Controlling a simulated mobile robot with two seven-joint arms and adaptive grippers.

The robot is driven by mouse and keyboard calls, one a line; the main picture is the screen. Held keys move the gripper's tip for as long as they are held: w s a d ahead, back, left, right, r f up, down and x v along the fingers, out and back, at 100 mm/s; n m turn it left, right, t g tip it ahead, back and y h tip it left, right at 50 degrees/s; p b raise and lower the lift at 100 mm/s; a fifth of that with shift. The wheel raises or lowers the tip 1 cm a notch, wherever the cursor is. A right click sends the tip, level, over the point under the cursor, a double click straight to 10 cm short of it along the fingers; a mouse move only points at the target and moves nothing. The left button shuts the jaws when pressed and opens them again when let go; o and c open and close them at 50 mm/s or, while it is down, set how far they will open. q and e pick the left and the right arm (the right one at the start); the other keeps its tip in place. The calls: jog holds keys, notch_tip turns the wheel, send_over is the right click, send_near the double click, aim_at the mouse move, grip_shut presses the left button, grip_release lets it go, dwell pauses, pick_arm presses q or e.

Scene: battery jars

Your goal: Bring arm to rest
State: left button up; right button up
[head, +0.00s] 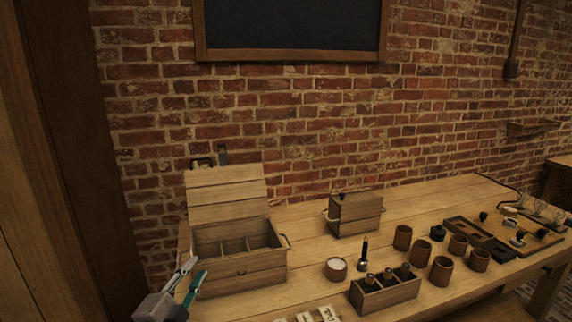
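My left gripper (194,272) is at the lower left, near the front left corner of the wooden chest. Its grey and teal fingers stand apart with nothing seen between them. Whether it touches the chest cannot be told. The rest of my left arm is out of view. My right gripper is not in view.
The open wooden chest (245,266) has dividers inside and its lid raised. A smaller wooden box (356,215) stands behind. A white-filled cup (336,269), a rack (387,294) with dark bottles and several brown jars (441,270) occupy the bench (300,240). A brick wall closes the back.

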pick_arm(q)
jog(key=s+a+f+n+g+y, duration=0.3)
jog(key=s+a+f+g, duration=0.15)
jog(key=s, duration=0.55)
jog(key=s+a+f+n+g+y, duration=0.25)
jog(key=s+a+f, duration=0.3)
jog(key=s, duration=0.45)
jog(key=s+a+f+n+g+y, duration=0.2)
jog(key=s+a+f+n+g, duration=0.15)
jog(key=s+f, duration=0.45)
jog(key=d+f+n+t+h, duration=0.1)
jog(key=d+f+h, duration=0.2)
jog(key=d+f, duration=0.3)
jog(key=d+f+n+t+h, duration=0.1)
jog(key=d+f+h, duration=0.3)
jog(key=d, duration=0.6)
jog(key=shift+f+t, duration=0.65)
jog(key=shift+f, duration=0.3)
